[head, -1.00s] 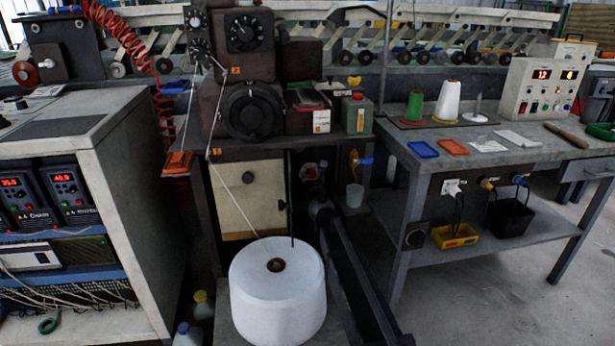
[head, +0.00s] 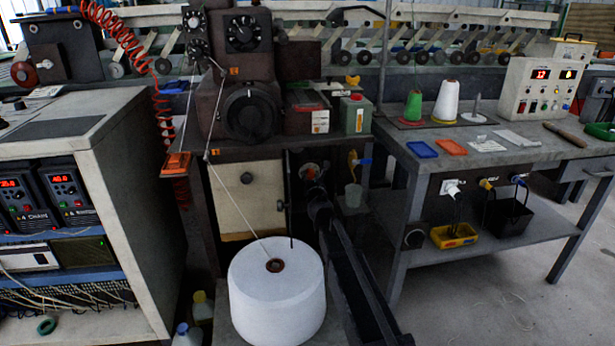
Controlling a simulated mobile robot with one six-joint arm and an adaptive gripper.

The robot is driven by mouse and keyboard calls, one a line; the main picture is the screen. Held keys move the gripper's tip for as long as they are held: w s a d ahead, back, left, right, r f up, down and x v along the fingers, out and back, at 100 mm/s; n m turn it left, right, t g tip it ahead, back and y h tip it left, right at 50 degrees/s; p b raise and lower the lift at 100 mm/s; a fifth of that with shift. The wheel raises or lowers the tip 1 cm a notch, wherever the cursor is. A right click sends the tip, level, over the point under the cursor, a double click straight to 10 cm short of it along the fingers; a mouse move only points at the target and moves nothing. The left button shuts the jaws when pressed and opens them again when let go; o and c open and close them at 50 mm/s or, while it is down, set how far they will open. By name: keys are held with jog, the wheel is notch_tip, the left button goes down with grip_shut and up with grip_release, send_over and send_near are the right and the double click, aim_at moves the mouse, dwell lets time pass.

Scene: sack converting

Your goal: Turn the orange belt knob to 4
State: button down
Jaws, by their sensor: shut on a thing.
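The orange belt knob (head: 308,169) is a small round orange-red shape on the dark lower face of the machine, right of the cream door. My dark arm rises from the bottom of the head view. My gripper (head: 312,179) is at its far end, in front of the knob and shut on it. The fingers are small and dark and cover part of the knob. I cannot read its scale or which number it points to.
A big white yarn cone (head: 278,300) stands left of my arm, its thread rising to the machine. A grey cup (head: 353,195) and a yellow-handled valve (head: 353,160) are close right of the gripper. The workbench (head: 480,155) stands farther right.

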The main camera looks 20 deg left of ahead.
jog(key=m, duration=0.6)
jog(key=shift+s, duration=0.25)
jog(key=m, duration=0.6)
jog(key=shift+m+g, duration=0.3)
jog(key=shift+g, duration=0.1)
jog(key=m, duration=0.6)
jog(key=shift+w+d+f+y, duration=0.1)
jog(key=shift+y, duration=0.2)
jog(key=m, duration=0.6)
jog(key=shift+m, duration=0.4)
jog(key=shift+c, duration=1.5)
grip_release()
